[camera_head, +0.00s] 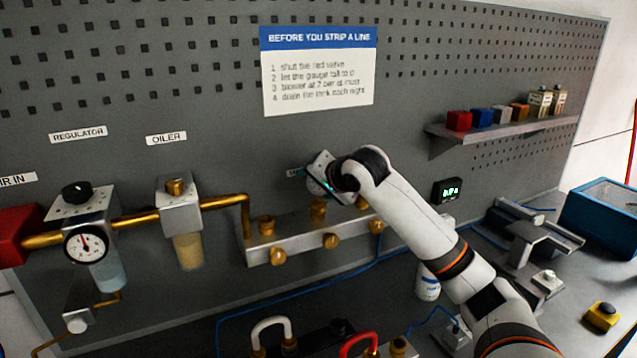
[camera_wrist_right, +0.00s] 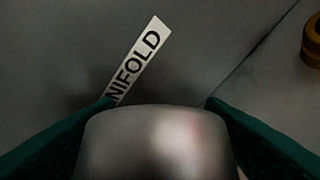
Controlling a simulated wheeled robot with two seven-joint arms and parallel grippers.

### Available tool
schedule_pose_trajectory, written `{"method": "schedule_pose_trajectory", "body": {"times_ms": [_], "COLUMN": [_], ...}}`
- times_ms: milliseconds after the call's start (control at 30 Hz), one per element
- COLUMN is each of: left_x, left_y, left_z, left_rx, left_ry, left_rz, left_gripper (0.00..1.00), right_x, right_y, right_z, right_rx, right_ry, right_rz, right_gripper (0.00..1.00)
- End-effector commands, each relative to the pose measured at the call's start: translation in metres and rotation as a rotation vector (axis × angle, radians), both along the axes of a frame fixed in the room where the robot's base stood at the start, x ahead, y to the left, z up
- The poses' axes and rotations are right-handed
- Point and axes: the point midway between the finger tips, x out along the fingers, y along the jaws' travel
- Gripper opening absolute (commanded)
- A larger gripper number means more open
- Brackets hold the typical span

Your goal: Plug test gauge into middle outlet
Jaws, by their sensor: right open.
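The silver manifold block (camera_head: 300,243) stands low on the grey pegboard, with brass outlets on top and brass knobs on its front. The middle outlet (camera_head: 318,212) is just below my right gripper (camera_head: 320,180), which is in front of the board. In the right wrist view the teal fingers are open at both sides of a rounded grey metal body (camera_wrist_right: 155,142). This may be the test gauge; its face is not visible, and I cannot tell whether it is seated on the outlet. My left gripper is not in view.
A regulator with a round dial (camera_head: 86,243) and an oiler (camera_head: 180,215) are piped at the left. A shelf (camera_head: 500,126) with small blocks juts out at the right. A white bottle (camera_head: 428,285), a blue hose (camera_head: 300,290) and a blue box (camera_head: 603,215) are near the bench.

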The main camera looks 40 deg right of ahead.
Motion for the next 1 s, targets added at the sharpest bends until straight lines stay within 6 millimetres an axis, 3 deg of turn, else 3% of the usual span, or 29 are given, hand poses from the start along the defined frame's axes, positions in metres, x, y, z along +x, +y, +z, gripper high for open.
{"method": "schedule_pose_trajectory", "body": {"times_ms": [33, 467, 1000], "left_x": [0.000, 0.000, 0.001], "left_y": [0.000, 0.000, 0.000], "left_z": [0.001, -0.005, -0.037], "left_rx": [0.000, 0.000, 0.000], "left_ry": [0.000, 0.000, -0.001], "left_rz": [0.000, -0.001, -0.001], "left_gripper": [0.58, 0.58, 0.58], "right_x": [0.001, -0.008, -0.096], "right_y": [0.000, 0.002, 0.017], "right_z": [0.007, 0.013, 0.056], "right_rx": [-0.001, -0.002, 0.001], "right_ry": [-0.020, -0.026, -0.010], "right_rz": [0.002, 0.002, -0.002], "right_gripper": [0.74, 0.74, 0.74]}}
